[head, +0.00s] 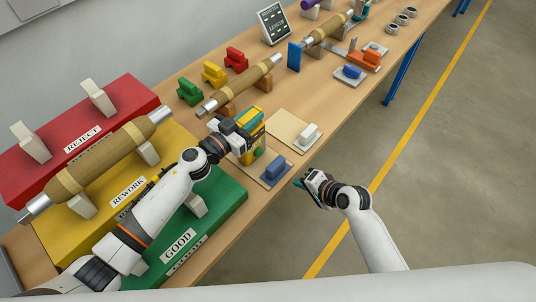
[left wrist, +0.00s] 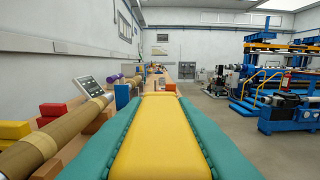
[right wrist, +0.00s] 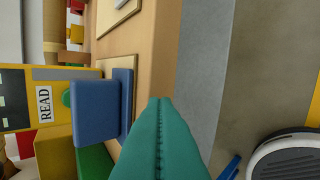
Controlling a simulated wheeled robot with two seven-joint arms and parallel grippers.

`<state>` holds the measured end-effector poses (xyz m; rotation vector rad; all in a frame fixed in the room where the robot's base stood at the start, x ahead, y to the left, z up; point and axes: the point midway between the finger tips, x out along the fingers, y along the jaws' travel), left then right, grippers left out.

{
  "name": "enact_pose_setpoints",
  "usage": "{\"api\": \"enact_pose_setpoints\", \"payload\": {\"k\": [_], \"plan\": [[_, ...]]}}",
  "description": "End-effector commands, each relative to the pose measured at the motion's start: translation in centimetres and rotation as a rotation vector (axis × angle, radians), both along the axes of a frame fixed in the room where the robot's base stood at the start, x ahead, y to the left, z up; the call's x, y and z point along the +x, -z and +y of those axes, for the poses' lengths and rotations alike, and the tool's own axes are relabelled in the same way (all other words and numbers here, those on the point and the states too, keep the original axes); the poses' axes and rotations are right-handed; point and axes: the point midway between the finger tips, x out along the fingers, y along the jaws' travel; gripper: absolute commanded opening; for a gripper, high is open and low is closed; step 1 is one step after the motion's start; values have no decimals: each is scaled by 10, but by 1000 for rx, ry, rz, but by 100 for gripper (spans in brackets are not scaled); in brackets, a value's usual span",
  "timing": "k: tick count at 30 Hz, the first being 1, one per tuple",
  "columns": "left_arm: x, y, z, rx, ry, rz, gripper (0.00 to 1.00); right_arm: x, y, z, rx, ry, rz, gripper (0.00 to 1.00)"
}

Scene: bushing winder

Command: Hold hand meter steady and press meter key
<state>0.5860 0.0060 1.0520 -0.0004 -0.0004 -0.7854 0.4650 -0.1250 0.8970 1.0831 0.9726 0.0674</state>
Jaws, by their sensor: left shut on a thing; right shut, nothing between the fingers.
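The hand meter is yellow (head: 245,157), with a dark display and a green key (head: 258,151). My left gripper (head: 246,122) is shut on it at the table's front edge side. In the left wrist view the meter's yellow body (left wrist: 160,135) fills the space between the teal fingers. The right wrist view shows the meter's face (right wrist: 20,115) with a READ label (right wrist: 44,105) beside the green key (right wrist: 66,98), partly hidden by a blue block. My right gripper (head: 298,184) is shut and empty, off the table edge, apart from the meter.
A blue block (head: 275,168) on a pad stands between my right gripper and the meter. A white block (head: 308,131) sits on a beige pad. Floor at right is clear.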

Motion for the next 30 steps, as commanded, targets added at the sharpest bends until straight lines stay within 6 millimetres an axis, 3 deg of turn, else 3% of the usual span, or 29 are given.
{"api": "enact_pose_setpoints", "payload": {"k": [1, 3, 6, 9, 22, 30], "plan": [[0, 1, 0, 1, -1, 1, 0, 6, -28, 8, 54, -3, -20, 0], [0, 1, 0, 1, -1, 1, 0, 8, -57, 16, 114, -8, -30, 0], [0, 1, 0, 1, -1, 1, 0, 8, -83, 24, 172, -16, -35, 0], [0, 1, 0, 1, -1, 1, 0, 7, -95, 28, 196, -23, -37, 0], [0, 1, 0, 1, -1, 1, 0, 11, -94, 32, 201, -23, -38, 0], [0, 1, 0, 1, 0, 1, 0, 38, -72, 59, 202, -23, -37, 0]]}}
